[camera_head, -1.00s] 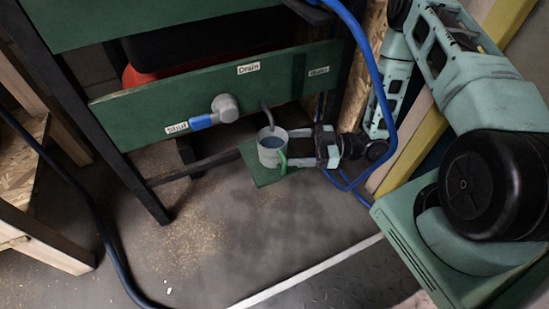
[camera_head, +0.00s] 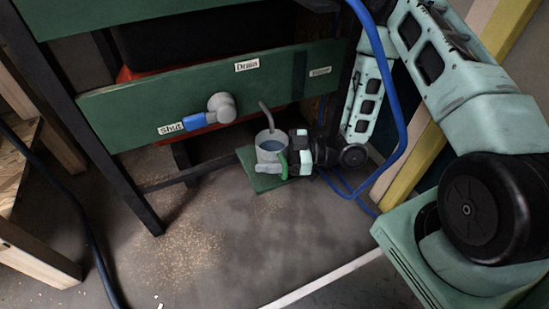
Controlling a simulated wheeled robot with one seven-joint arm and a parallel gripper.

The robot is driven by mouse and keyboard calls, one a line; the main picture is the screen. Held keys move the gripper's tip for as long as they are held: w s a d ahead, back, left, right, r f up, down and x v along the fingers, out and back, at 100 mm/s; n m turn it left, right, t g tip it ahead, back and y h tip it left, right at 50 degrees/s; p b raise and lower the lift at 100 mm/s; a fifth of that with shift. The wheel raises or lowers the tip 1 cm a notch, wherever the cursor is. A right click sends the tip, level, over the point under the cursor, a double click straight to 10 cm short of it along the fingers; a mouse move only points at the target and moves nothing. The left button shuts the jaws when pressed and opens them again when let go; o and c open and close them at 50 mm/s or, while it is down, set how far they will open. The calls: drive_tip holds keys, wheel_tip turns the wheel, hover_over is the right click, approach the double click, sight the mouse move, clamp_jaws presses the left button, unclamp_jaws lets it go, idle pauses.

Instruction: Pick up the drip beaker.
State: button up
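The drip beaker (camera_head: 269,143) is a grey cup with a green handle on its near right side and bluish liquid inside. It appears to stand upright on a dark green pad (camera_head: 264,184) on the floor, under a bent grey spout (camera_head: 266,113). My gripper (camera_head: 284,153) reaches it from the right. One finger lies across the lower front of the beaker, beside the handle. The far finger is mostly hidden behind the beaker. I cannot tell whether the fingers press on it.
Above is a green panel (camera_head: 130,112) labelled "Drain", with a grey valve (camera_head: 222,106) and a blue lever (camera_head: 182,123) at "Shut". A blue hose (camera_head: 397,120) hangs near my arm. A dark frame leg (camera_head: 128,190) stands left.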

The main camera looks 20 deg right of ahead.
drive_tip(key=c, duration=0.7)
drive_tip(key=shift+r, duration=0.1)
drive_tip(key=shift+c, duration=0.2)
drive_tip(key=shift+r+p, duration=0.5)
drive_tip(key=shift+p, duration=0.2)
drive_tip(key=p+v, duration=0.8)
drive_tip(key=v, duration=1)
drive_tip(key=shift+p, duration=0.35)
drive_tip(key=shift+s, duration=0.1)
